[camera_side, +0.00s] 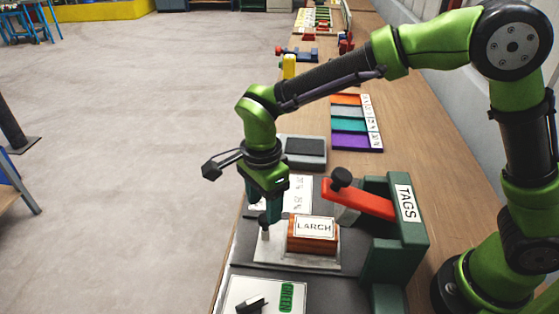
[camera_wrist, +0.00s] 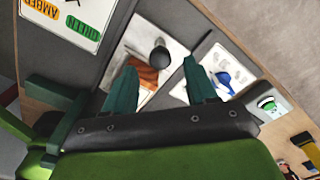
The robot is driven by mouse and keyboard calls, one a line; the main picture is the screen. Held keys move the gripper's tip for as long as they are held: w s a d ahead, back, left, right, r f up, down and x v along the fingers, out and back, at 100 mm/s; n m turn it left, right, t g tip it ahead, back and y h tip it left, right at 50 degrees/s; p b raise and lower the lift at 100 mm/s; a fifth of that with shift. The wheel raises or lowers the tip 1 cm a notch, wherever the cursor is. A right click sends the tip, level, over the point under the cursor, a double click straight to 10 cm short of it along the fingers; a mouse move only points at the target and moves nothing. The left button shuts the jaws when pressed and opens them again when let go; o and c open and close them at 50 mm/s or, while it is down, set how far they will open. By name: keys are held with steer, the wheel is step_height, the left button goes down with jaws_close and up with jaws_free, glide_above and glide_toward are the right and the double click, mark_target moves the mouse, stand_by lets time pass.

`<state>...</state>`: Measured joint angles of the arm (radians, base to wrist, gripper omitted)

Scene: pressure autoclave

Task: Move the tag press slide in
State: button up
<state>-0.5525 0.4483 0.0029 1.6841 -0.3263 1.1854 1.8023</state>
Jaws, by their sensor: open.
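The tag press (camera_side: 400,236) is a dark green frame marked TAGS, with a red lever (camera_side: 358,199) raised at a slant. Its slide (camera_side: 268,252) is a pale plate sticking out to the left of the frame. A reddish-brown block (camera_side: 313,233) marked LARCH sits on it. A black knob (camera_side: 264,221) stands near the slide's outer end. My gripper (camera_side: 272,214) points down at this knob. In the wrist view my gripper (camera_wrist: 160,66) is open, and the knob (camera_wrist: 160,55) shows between and just beyond the fingertips. I cannot tell whether they touch.
A white panel (camera_side: 262,300) with a black pointer and a green label lies in front. Another white panel (camera_side: 299,190) lies behind the slide. A grey box (camera_side: 303,151) and a colored strip board (camera_side: 357,122) stand farther back. The bench's left edge is close to my gripper.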

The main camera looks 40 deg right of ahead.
mark_target(265, 218)
steer(key=shift+f, duration=1.7)
jaws_close()
